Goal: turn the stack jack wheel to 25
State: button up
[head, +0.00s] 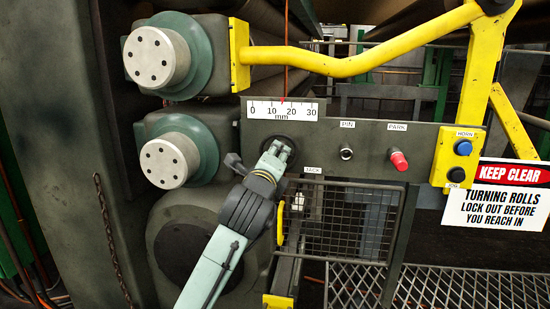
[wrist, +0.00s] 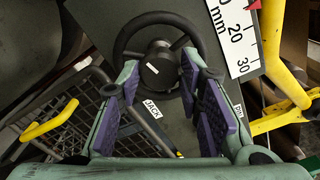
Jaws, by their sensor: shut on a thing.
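The stack jack wheel is a dark round handwheel (wrist: 120,43) with spokes and a hub (wrist: 160,68), in the wrist view. In the head view my gripper (head: 278,150) hides much of it, above the JACK label. My gripper's two purple-padded fingers (wrist: 160,85) straddle the hub inside the wheel's outline and are shut on the wheel; the exact contact is hard to see. The white mm scale (head: 283,109) runs from 0 to 30. Its red pointer (head: 282,100) stands near the middle, roughly at 15. The scale also shows in the wrist view (wrist: 236,38).
Right of the wheel are a PIN knob (head: 346,153), a red PARK knob (head: 398,160) and a blue HORN button (head: 463,148). A yellow bar (head: 350,68) crosses above. Roll ends (head: 165,160) stand left; a mesh guard (head: 345,225) is below.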

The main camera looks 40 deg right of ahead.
jog(key=n+p, duration=0.3)
jog(key=n, duration=0.9)
jog(key=shift+n, duration=0.4)
jog(key=n+p, duration=0.4)
jog(key=n, duration=0.5)
jog(key=n+p, duration=0.2)
jog(key=n, duration=0.2)
jog(key=shift+s+n+p, duration=0.1)
jog(key=shift+n+p, duration=0.2)
jog(key=n+p, duration=0.2)
jog(key=n, duration=0.2)
jog(key=shift+n, duration=0.3)
jog(key=n+p, duration=0.1)
jog(key=n, duration=0.2)
jog(key=shift+n, duration=0.3)
jog(key=n, duration=1.3)
jog(key=shift+n, duration=0.3)
jog(key=n, duration=0.4)
jog(key=shift+n, duration=0.3)
jog(key=n, duration=0.5)
jog(key=n+b, duration=0.1)
jog(key=n, duration=0.9)
jog(key=shift+n+b, duration=0.3)
jog(key=shift+n, duration=0.1)
